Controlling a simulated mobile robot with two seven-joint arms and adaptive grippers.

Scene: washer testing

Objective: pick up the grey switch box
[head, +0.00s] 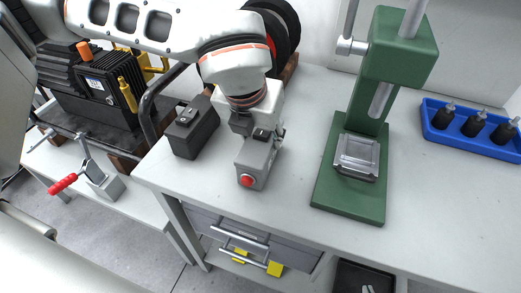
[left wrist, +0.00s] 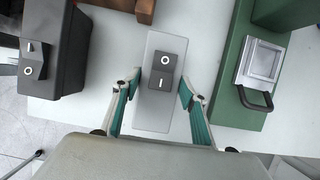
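The grey switch box (head: 253,163) stands on the white bench, with a red button on its front end in the head view. In the left wrist view the grey switch box (left wrist: 158,112) shows from above, with a dark rocker switch marked O and I. My left gripper (head: 262,132) is right over the box, pointing down. In the left wrist view my left gripper (left wrist: 158,92) is open, one finger on each side of the box, with gaps visible. My right gripper is in neither view.
A darker switch box (head: 192,128) stands close on the left. A green press (head: 350,190) stands to the right. A blue tray (head: 433,127) with black tool holders lies further right. The bench's front edge is near the grey box.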

